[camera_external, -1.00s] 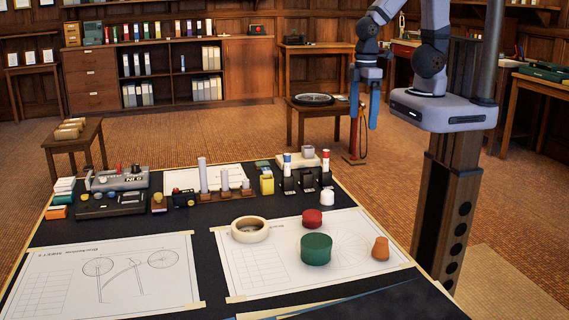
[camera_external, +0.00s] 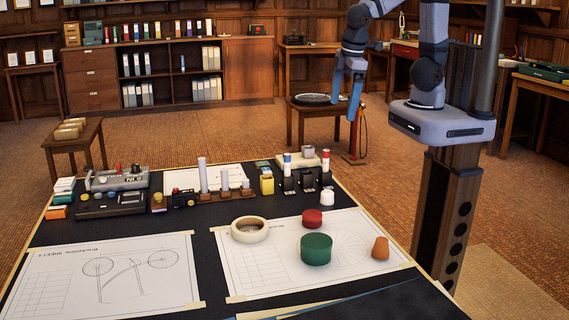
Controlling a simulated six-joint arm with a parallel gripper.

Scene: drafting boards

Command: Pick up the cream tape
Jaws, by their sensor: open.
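The cream tape (camera_external: 250,237) is a thick ring lying flat on the left part of the right-hand drawing sheet, near its upper edge. Its hole shows dark from above. My gripper (camera_external: 345,108) is open and empty, with its blue fingers pointing down. It is in the air above and beyond the drafting board, up and to the right of the tape in the picture, well apart from it.
Right of the tape are a red cylinder (camera_external: 312,218), a green cylinder (camera_external: 316,249) and an orange tapered piece (camera_external: 380,248). Behind stand a white piece (camera_external: 326,200), marker holders and a yellow item (camera_external: 267,184). The left drawing sheet (camera_external: 60,285) is clear of objects.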

